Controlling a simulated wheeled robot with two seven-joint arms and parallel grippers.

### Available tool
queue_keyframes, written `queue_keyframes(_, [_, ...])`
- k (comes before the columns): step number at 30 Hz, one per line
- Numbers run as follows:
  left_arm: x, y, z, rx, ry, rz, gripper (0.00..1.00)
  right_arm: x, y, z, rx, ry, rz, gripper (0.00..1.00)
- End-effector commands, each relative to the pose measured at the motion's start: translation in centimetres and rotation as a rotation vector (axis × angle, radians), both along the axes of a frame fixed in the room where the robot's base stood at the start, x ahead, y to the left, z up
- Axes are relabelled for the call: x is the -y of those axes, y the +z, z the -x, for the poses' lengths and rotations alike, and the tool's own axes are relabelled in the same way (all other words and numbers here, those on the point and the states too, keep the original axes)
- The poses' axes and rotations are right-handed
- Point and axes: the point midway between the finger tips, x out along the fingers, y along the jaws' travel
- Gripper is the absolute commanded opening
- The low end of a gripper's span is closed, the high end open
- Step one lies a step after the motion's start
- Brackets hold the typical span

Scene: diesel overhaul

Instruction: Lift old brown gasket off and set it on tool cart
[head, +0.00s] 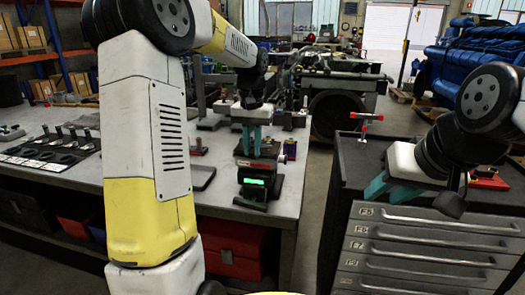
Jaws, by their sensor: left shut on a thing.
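My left gripper (251,143) reaches down over the bench with its teal fingers close together, shut on the top of a dark device (258,183) with a green display. The device appears to stand on the bench top near its right edge. My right gripper (381,196) is over the near-left part of the tool cart (345,163), with its teal fingers apart and nothing seen between them. I cannot make out the old brown gasket in this view. My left arm hides part of the bench.
The grey bench (285,203) holds a dark mat with several small tools (50,148) at left and a flat dark pad (202,177). Red-ended tools (368,117) and a red item (487,181) are at the cart. An engine assembly (335,80) stands behind; a floor gap separates bench and cart.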

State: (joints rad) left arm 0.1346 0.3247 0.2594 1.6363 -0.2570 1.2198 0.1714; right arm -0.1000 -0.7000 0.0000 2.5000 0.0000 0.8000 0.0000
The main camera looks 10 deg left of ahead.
Motion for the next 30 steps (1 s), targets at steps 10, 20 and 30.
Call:
queue_keyframes(10, [0.6,2.7,3.3,0.002,-0.001,-0.001,0.0,0.0,0.0,0.0,0.0,0.0,0.0,0.36])
queue_keyframes(20, [2.2,3.4,11.5,0.002,-0.001,-0.001,0.0,0.0,0.0,0.0,0.0,0.0,0.0,0.36])
queue_keyframes(30, [3.0,3.8,15.5,0.002,-0.001,0.0,0.0,0.0,0.0,0.0,0.0,0.0,0.0,0.36])
